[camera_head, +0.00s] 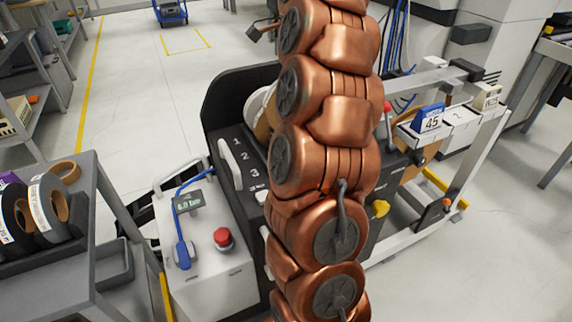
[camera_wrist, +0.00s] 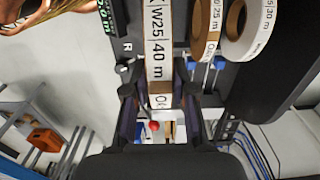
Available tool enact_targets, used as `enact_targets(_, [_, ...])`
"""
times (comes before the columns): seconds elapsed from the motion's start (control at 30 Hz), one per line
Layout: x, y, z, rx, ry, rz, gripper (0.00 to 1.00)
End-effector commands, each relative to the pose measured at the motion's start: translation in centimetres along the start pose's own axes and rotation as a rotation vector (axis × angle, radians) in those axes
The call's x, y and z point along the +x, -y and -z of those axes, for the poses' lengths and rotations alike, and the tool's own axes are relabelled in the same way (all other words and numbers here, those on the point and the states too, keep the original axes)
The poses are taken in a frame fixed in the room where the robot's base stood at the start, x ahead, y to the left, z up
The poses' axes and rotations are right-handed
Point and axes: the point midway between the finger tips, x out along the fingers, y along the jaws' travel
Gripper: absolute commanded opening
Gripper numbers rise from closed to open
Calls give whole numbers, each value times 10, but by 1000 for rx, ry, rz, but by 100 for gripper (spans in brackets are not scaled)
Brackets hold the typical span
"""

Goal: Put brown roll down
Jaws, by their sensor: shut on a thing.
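In the wrist view, my gripper (camera_wrist: 160,98) is shut on a roll (camera_wrist: 158,45), one finger on each side. The roll is seen edge-on, with a white label reading W25 and 40 m and brown showing near its lower end. Two other rolls, a brown-edged one (camera_wrist: 206,28) and a white one (camera_wrist: 248,30), stand to its right. In the head view my arm hides my gripper. A white and brown roll (camera_head: 263,112) shows partly behind my arm; I cannot tell whether it is the held one.
A dark machine panel (camera_head: 240,160) numbered 1, 2, 3 stands behind my arm. A grey cart (camera_head: 90,265) at left carries a brown roll (camera_head: 65,172) and white and black rolls (camera_head: 45,203). A control box (camera_head: 205,245) has a red button.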

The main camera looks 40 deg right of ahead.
Motion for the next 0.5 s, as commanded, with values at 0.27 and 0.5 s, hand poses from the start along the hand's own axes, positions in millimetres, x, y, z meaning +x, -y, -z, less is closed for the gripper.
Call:
enact_targets(0.27, [23,0,0,-2,2,1,0])
enact_targets(0.5, [48,-1,0,-2,1,-3,0])
